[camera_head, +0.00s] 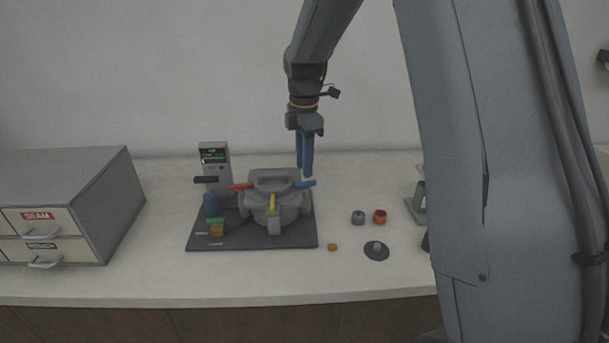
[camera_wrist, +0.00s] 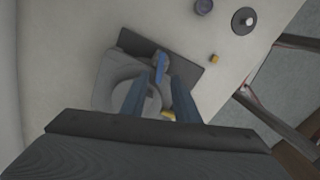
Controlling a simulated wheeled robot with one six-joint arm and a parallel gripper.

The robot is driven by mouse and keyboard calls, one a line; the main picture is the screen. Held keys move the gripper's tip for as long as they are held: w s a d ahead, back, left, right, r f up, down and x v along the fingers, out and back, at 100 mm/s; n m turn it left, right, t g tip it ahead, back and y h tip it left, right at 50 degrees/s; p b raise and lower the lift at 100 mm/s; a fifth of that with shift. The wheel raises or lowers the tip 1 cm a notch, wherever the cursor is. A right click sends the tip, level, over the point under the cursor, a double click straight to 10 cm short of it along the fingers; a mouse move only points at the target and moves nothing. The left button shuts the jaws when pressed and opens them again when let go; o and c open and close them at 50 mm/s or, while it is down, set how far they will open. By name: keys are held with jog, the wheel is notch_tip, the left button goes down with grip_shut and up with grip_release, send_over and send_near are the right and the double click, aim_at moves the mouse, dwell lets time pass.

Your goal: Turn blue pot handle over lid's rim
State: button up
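The grey pot (camera_head: 257,207) stands on a dark base plate (camera_head: 250,242), its lid (camera_head: 271,181) on top. The blue handle (camera_head: 306,184) sticks out to the right of the lid and tilts slightly up at its outer end. A red handle (camera_head: 241,187) is on the left and a yellow one (camera_head: 273,202) in front. My gripper (camera_head: 307,174) points down just above the blue handle. In the wrist view, the blue handle (camera_wrist: 160,68) shows between the tips of the two parted fingers. I cannot tell whether either finger touches it.
A control unit (camera_head: 215,165) and blue cylinder (camera_head: 211,205) stand left of the pot. A drawer cabinet (camera_head: 75,200) is far left.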

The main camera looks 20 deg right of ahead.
aim_at(304, 182)
jog(key=shift+f+p, duration=0.5)
jog(key=shift+f, duration=1.85)
grip_shut()
